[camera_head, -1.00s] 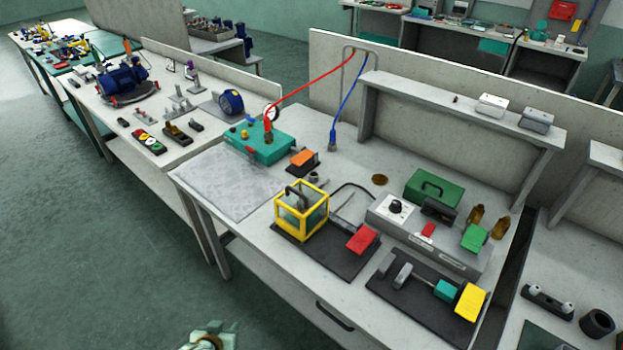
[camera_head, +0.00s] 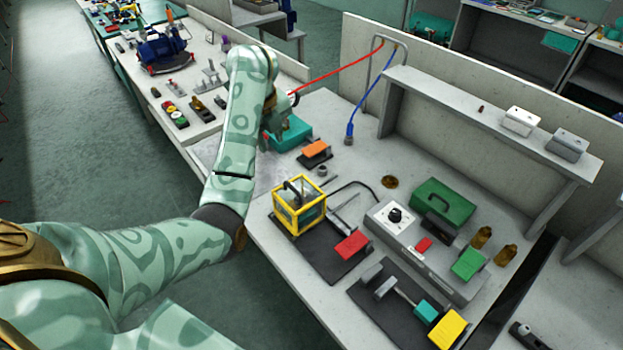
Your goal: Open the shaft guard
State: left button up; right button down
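The shaft guard looks to be the yellow-framed clear box (camera_head: 299,207) on a dark base plate (camera_head: 322,252) at the bench's middle. A dark part shows inside it, and the frame appears to sit down on the plate. My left arm reaches in from the lower left and rises over the bench. My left gripper (camera_head: 270,112) is at the far end of it, near the teal box (camera_head: 292,133), well behind and left of the guard. The forearm and wrist hide most of its fingers. It is not touching the guard. My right gripper is out of view.
A red block (camera_head: 352,245) sits on the guard's plate. An orange-topped block (camera_head: 315,149) stands behind the guard. A grey control box (camera_head: 396,232) with a knob and a green case (camera_head: 443,199) stand to the right. Red and blue hoses hang from a stand behind.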

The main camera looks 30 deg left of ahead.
pick_arm(q)
jog(key=d+h, duration=0.1)
jog(key=d, duration=0.1)
jog(key=b, duration=1)
send_near(293, 188)
jog(key=f, duration=0.3)
jog(key=w+f, duration=0.1)
jog(key=f, duration=0.3)
jog(key=shift+w, duration=0.2)
jog(key=shift+f, duration=0.35)
